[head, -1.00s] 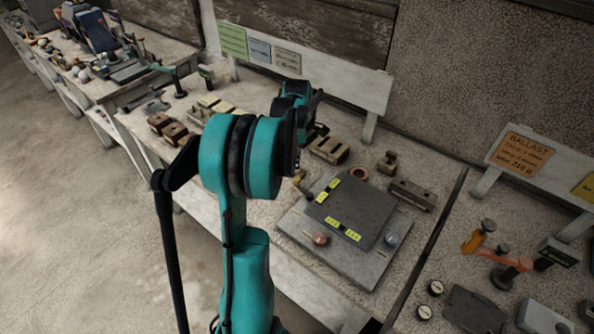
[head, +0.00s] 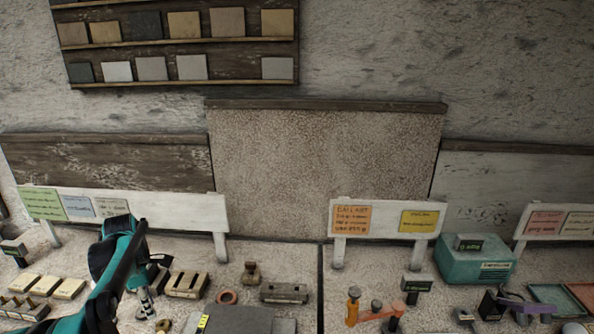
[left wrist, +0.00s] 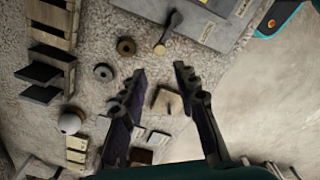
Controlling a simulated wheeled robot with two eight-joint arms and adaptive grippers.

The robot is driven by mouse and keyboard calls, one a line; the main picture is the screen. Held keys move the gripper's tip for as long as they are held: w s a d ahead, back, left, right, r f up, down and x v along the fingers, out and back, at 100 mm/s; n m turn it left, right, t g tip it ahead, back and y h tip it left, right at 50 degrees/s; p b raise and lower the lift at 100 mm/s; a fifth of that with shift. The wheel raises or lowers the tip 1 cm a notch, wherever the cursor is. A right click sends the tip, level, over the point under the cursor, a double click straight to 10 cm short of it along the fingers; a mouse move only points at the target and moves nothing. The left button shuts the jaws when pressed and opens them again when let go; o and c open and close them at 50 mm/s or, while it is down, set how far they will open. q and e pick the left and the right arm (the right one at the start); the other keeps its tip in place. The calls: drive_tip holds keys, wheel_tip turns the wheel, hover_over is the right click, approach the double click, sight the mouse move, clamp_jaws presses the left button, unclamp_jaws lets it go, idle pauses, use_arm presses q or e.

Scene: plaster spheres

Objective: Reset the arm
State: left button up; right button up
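My left arm (head: 115,262) rises from the lower left in the head view, above the bench. My left gripper (left wrist: 160,72) shows in the left wrist view with its two dark fingers spread apart and nothing between the tips. It hangs over the speckled bench top. A whitish sphere (left wrist: 70,122) sits left of the gripper. My right gripper is in neither view.
A grey plate (head: 238,319) is cut off at the bottom of the head view. A slotted wooden block (head: 187,285) and a dark metal block (head: 284,293) stand behind it. Sign boards (head: 388,218) line the bench back. A teal box (head: 476,262) stands at right.

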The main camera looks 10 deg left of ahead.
use_arm(q)
drive_tip(key=s+d+r+m+t+y+b, duration=0.1)
drive_tip(key=s+d+m+t, duration=0.15)
drive_tip(key=d+m, duration=0.8)
drive_tip(key=s+d+r+m+t+b, duration=0.15)
drive_tip(key=s+d+m, duration=0.4)
drive_tip(key=d, duration=0.75)
drive_tip(key=s+d+f+m+t+h, duration=0.1)
drive_tip(key=s+d+f+m+t, duration=0.2)
drive_tip(key=d+m, duration=0.4)
drive_tip(key=m, duration=0.3)
drive_tip(key=shift+s+d+f, duration=0.2)
drive_tip(key=shift+s+d, duration=0.2)
